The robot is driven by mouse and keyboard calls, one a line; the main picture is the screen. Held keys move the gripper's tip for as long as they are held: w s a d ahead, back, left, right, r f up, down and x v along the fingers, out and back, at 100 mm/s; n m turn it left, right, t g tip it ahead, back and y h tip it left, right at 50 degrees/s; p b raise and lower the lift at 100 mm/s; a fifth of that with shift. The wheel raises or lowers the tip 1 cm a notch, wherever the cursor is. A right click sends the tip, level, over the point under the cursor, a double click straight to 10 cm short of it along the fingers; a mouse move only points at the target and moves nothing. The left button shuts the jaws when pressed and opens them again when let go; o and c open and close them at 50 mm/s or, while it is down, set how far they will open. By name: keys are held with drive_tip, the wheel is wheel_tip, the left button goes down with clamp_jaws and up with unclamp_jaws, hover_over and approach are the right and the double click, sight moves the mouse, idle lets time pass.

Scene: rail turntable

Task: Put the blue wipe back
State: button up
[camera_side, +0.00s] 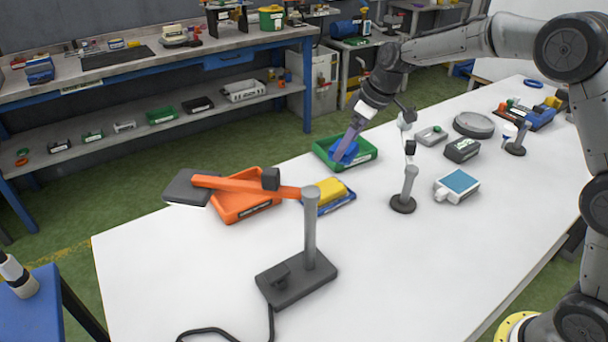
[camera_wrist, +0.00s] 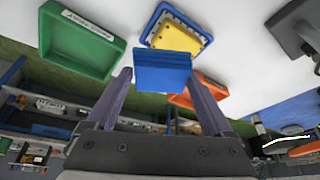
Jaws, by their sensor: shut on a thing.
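The blue wipe (camera_side: 347,151) is a folded block held between the two purple fingers of my gripper (camera_side: 343,154). In the wrist view the wipe (camera_wrist: 162,72) sits between the fingertips of my gripper (camera_wrist: 158,79), which is shut on it. In the side view the wipe overlaps the green tray (camera_side: 369,155); the wrist view shows the green tray (camera_wrist: 70,52) off to one side of the wipe, with its visible inside empty. A yellow block (camera_side: 325,191) lies on a blue tray (camera_side: 341,203), which also shows in the wrist view (camera_wrist: 155,17).
An orange tray (camera_side: 247,213) lies beside the blue tray, partly behind an orange-armed stand (camera_side: 310,230). A small dark stand (camera_side: 405,190) and a white box with a blue top (camera_side: 457,185) are to the right. The table's front is largely clear.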

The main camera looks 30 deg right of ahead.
drive_tip(key=shift+s+a+r+m+h, duration=0.2)
drive_tip(key=shift+s+a+r+m, duration=0.15)
drive_tip(key=shift+a, duration=0.25)
drive_tip(key=shift+s+a+r+m+h, duration=0.25)
drive_tip(key=shift+s+a+r, duration=0.2)
drive_tip(key=shift+a, duration=0.15)
drive_tip(key=shift+w+a+r, duration=0.1)
drive_tip(key=shift+a, duration=0.25)
drive_tip(key=w+f, duration=0.3)
drive_tip(key=w, duration=0.1)
drive_tip(key=w+a+f, duration=0.1)
drive_tip(key=w+f, duration=0.1)
drive_tip(key=w, duration=0.2)
drive_tip(key=w+f, duration=0.3)
drive_tip(key=w, duration=0.1)
drive_tip(key=shift+w+a+f, duration=0.25)
drive_tip(key=shift+w+f, duration=0.05)
drive_tip(key=shift+w, duration=0.05)
drive_tip(key=shift+w+f, duration=0.45)
drive_tip(key=shift+f, duration=1.6)
